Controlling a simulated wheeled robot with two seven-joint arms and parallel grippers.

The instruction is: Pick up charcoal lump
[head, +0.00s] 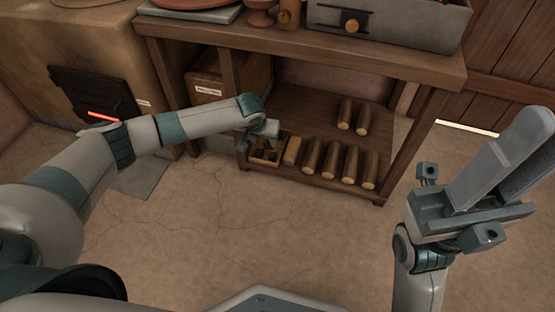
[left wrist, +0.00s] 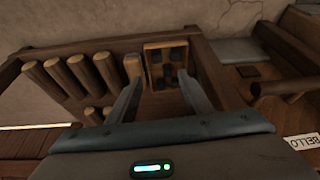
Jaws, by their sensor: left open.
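Dark charcoal lumps (left wrist: 175,55) lie in a small divided wooden box (left wrist: 165,45). The box also shows in the head view (head: 265,163), at the left front of the low shelf. My left gripper (head: 268,131) is above the box, partly hidden by its own wrist. In the left wrist view its two fingers (left wrist: 160,78) are apart, pointing toward the box, with nothing seen between them but the box behind. My right gripper (head: 495,160) is raised at the right, away from the shelf; whether its fingers are parted is unclear.
A wooden block (head: 292,150) and several logs (head: 331,160) stand in a row right of the box. Two more logs (head: 345,113) are behind. The tabletop (head: 300,43) overhangs the shelf (head: 300,105). A stove with a glowing opening (head: 100,100) is at left. The front floor is clear.

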